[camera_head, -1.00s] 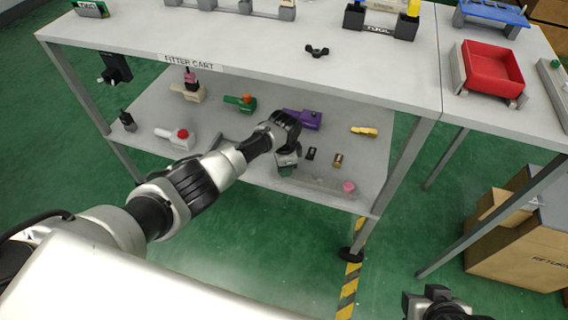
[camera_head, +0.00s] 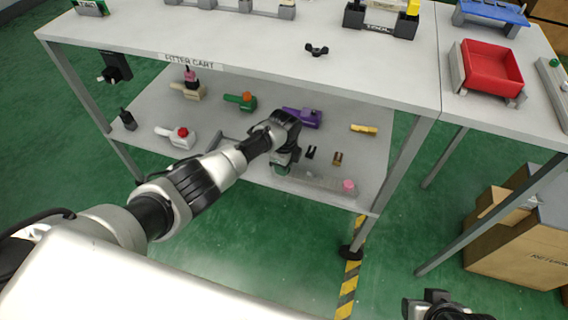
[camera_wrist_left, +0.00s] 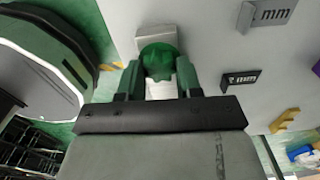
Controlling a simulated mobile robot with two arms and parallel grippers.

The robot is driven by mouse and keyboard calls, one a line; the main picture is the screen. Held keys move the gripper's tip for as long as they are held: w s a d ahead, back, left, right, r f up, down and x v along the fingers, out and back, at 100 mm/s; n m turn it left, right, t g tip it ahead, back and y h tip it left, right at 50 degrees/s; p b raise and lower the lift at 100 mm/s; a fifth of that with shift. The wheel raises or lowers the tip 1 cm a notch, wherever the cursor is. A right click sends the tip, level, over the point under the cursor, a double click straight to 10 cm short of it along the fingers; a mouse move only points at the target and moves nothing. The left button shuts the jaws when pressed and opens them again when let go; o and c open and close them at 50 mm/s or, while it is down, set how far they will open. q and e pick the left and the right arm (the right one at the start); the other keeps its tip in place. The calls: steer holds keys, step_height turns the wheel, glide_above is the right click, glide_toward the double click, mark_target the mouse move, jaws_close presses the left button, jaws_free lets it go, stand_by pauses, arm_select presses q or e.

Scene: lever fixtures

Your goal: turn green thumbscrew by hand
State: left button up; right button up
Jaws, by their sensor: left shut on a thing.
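The green thumbscrew (camera_wrist_left: 158,62) is a lobed knob on a pale grey fixture, in the upper middle of the left wrist view. My left gripper (camera_wrist_left: 158,78) has its two green fingers on either side of the knob and is shut on it. In the head view my left gripper (camera_head: 284,160) reaches over the lower shelf from the left. It largely hides the thumbscrew there. My right gripper (camera_head: 437,305) shows only in part at the bottom right, away from the cart, and its jaw state is unclear.
The lower shelf (camera_head: 225,170) also bears a purple fixture (camera_head: 302,117), a yellow piece (camera_head: 364,129), a pink knob (camera_head: 348,186) and a red-knobbed lever (camera_head: 182,133). The cart's upper shelf (camera_head: 250,50) lies above the arm's reach area.

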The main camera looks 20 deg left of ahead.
stand_by(0.4)
arm_select(q)
steer(key=o, duration=0.9)
step_height(320, 180, up, 5)
steer(key=shift+f+p, duration=0.1)
steer(key=shift+p, duration=1.15)
steer(key=shift+r, duration=0.85)
step_height(320, 180, up, 4)
steer(key=shift+r+p, duration=0.15)
steer(key=shift+p, duration=0.75)
arm_select(e)
steer(key=shift+g, duration=0.7)
step_height(320, 180, down, 5)
steer(key=shift+w+d, duration=0.1)
